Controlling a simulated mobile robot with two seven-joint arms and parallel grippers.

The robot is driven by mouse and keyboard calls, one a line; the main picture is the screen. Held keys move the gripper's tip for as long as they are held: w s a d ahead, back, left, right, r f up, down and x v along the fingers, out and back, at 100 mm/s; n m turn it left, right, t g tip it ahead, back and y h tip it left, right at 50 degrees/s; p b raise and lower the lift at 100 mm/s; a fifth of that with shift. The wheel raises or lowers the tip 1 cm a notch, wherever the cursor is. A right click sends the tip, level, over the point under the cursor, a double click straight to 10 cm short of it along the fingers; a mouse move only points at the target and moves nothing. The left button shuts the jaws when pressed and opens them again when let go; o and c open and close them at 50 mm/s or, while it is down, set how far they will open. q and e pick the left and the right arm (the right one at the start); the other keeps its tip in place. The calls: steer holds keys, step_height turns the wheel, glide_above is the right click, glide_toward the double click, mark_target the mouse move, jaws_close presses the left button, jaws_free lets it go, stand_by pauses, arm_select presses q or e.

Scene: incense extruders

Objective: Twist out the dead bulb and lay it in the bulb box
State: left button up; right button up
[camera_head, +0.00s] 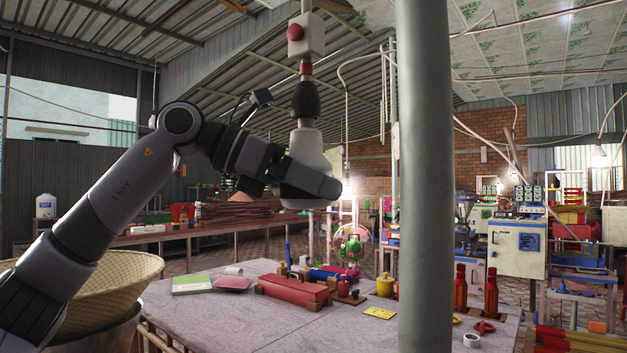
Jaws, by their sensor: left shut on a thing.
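A white bulb (309,150) hangs upright under a black lamp socket (306,99), its neck against the socket's lower end. My left gripper (322,183) reaches in from the left and is shut on the bulb. Its fingers cover part of the bulb's wide lower body, whose bottom shows beneath them. I cannot make out a bulb box in this view. My right gripper is not in view.
A thick grey post (425,180) stands close on the right. A woven basket (110,275) stands at left.

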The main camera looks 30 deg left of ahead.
arm_select(q)
steer(key=o, duration=0.8)
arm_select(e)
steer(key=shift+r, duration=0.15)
arm_select(q)
steer(key=shift+o, duration=0.2)
steer(key=shift+s+a+r, duration=0.3)
steer(key=shift+s+a, duration=0.05)
steer(key=shift+a, duration=0.1)
steer(key=v, duration=0.6)
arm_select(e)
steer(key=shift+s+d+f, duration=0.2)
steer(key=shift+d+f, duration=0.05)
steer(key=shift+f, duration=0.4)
arm_select(q)
steer(key=shift+a, duration=0.1)
